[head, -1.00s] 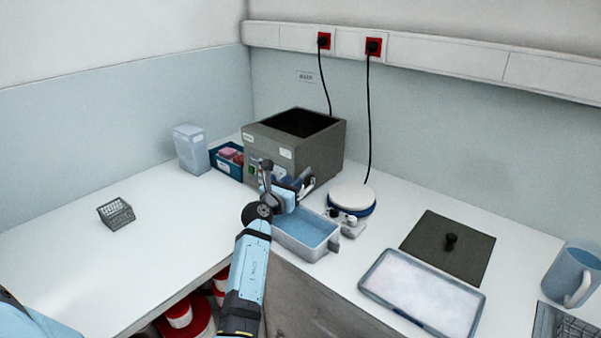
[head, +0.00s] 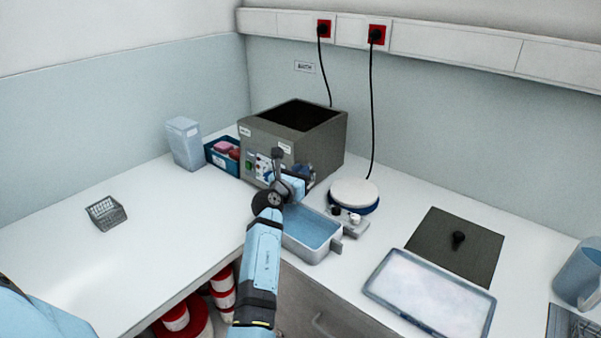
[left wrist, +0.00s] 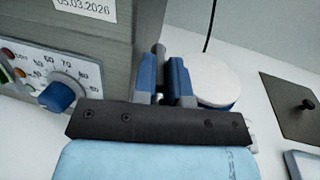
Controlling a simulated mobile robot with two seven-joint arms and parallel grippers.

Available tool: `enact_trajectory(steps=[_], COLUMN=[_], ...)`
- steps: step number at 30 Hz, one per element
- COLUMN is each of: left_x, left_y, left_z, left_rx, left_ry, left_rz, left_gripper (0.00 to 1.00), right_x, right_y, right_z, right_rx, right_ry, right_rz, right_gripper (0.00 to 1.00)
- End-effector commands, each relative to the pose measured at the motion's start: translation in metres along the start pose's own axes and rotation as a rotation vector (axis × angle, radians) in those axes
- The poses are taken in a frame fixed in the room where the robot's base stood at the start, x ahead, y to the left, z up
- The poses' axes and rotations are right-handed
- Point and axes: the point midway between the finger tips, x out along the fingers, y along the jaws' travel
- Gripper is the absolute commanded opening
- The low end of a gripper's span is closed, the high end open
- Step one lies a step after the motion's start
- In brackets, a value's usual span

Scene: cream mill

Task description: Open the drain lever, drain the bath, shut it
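The bath is a dark grey metal box (head: 262,150) with an open top at the back of the bench. Its inside is dark, so I cannot see the liquid level. My left gripper (head: 303,178) is at the bath's lower front; in the left wrist view its two blue fingers (left wrist: 164,80) stand apart. A grey rod-like part (left wrist: 158,52) shows between and beyond them, possibly the drain lever; I cannot tell whether they touch it. The lever's setting is hidden. My right gripper is not in view.
A round white-topped device (head: 354,193) stands close right of the gripper. Farther right are a dark lid with a knob (head: 455,246), a shallow tray (head: 378,292) and a jug (head: 578,275). A small basket (head: 106,212) sits on the left bench, which is otherwise largely clear.

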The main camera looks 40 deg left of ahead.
Motion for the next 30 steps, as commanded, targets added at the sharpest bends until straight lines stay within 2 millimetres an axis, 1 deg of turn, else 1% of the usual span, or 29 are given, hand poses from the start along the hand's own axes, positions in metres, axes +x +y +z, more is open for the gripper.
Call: enact_trajectory(steps=[7,15,25,26,27,30], left_x=[0.0001,0.0003,0.0004,0.0004,0.0004,0.0004], left_y=[0.0013,0.0059,0.0055,0.0055,0.0055,0.0055], left_z=[0.0002,0.0006,0.0004,0.0004,0.0004,0.0002], left_rx=[0.002,0.004,0.000,0.000,0.000,0.000], left_ry=[-0.001,0.000,-0.001,-0.001,-0.001,0.000], left_rz=[-0.009,-0.092,-0.100,-0.100,-0.100,-0.100], left_gripper=[0.00,0.00,0.00,0.20,0.23,0.23], right_x=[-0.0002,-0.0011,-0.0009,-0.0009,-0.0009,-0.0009], right_y=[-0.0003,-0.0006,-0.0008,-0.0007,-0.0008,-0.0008], right_z=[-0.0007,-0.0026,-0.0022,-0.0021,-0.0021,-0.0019], right_rx=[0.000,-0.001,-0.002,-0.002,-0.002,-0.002], right_ry=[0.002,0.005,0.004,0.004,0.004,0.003], right_rz=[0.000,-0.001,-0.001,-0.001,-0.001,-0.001], right_gripper=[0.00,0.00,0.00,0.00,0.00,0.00])
